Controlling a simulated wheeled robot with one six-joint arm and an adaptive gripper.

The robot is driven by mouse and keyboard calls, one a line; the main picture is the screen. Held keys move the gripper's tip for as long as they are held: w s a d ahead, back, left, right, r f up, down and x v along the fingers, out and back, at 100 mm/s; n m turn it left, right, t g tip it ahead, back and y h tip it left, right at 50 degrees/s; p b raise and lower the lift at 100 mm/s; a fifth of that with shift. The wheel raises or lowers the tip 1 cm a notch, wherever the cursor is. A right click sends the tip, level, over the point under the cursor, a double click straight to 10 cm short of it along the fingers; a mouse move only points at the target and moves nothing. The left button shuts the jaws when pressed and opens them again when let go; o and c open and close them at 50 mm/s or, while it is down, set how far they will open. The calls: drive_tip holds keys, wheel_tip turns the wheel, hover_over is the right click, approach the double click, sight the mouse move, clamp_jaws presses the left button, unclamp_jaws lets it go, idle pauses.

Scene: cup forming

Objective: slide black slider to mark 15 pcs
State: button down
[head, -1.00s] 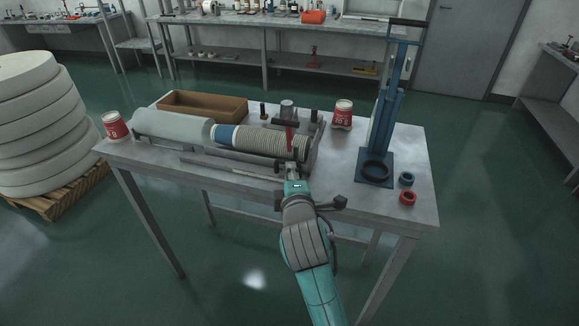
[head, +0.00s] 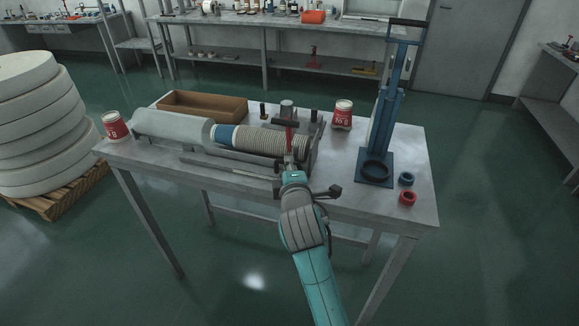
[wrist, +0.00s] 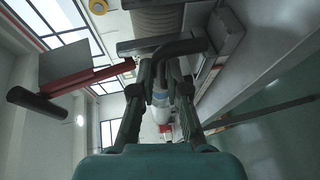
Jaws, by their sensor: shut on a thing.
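My gripper (head: 287,166) is at the front right of the cup-forming machine on the table, by the right end of its front rail (head: 232,168). In the wrist view my gripper (wrist: 166,82) is shut on a dark bent piece (wrist: 180,47), which I take to be the black slider. In the head view the gripper hides the slider. The row of stacked cups (head: 262,141) lies just behind the rail. No scale marks or 15 pcs mark can be read.
A red lever (head: 289,138) with a black handle stands close behind my gripper; it also shows in the wrist view (wrist: 85,79). A blue press (head: 376,175) stands to the right, with blue and red rings (head: 407,198) beside it. A brown tray (head: 203,105) is behind the machine.

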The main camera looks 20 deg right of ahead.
drive_tip(key=w+a, duration=0.1)
drive_tip(key=a, duration=0.1)
drive_tip(key=w+a, duration=0.2)
drive_tip(key=a, duration=0.1)
drive_tip(key=w+a, duration=0.2)
drive_tip(key=shift+w+a, duration=0.15)
drive_tip(key=shift+a, duration=0.05)
drive_tip(key=c, duration=1.4)
unclamp_jaws()
drive_tip(key=shift+c, duration=0.2)
drive_tip(key=v, duration=1.2)
